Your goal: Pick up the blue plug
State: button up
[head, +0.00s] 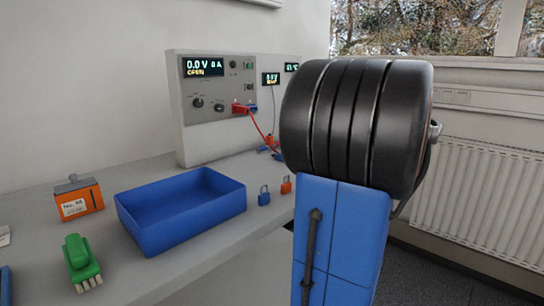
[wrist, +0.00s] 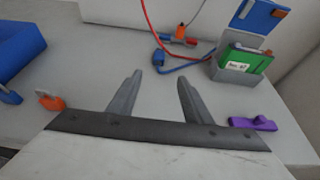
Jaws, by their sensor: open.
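In the wrist view a small blue plug (wrist: 159,58) lies on the grey bench top at the end of a blue lead. It is just beyond the fingertips and apart from them. My gripper (wrist: 159,77) is open and empty, its two fingers spread over the bench. In the head view my gripper is hidden behind my own arm. A blue connector (head: 254,109) also shows on the front of the grey cycler (head: 213,118), beside a red one (head: 238,108).
A blue bin (head: 150,232) stands on the bench. Blue and orange padlocks (head: 264,197) (head: 286,186) sit right of it. In the wrist view a grey holder with a green battery pack (wrist: 242,62) stands at right, near a purple piece (wrist: 253,123). A red cable (wrist: 150,30) hangs beyond the gripper.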

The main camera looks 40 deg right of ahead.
jog(key=x, duration=1.7)
jog(key=shift+w+a, duration=0.15)
jog(key=shift+w, duration=0.05)
jog(key=c, duration=1.1)
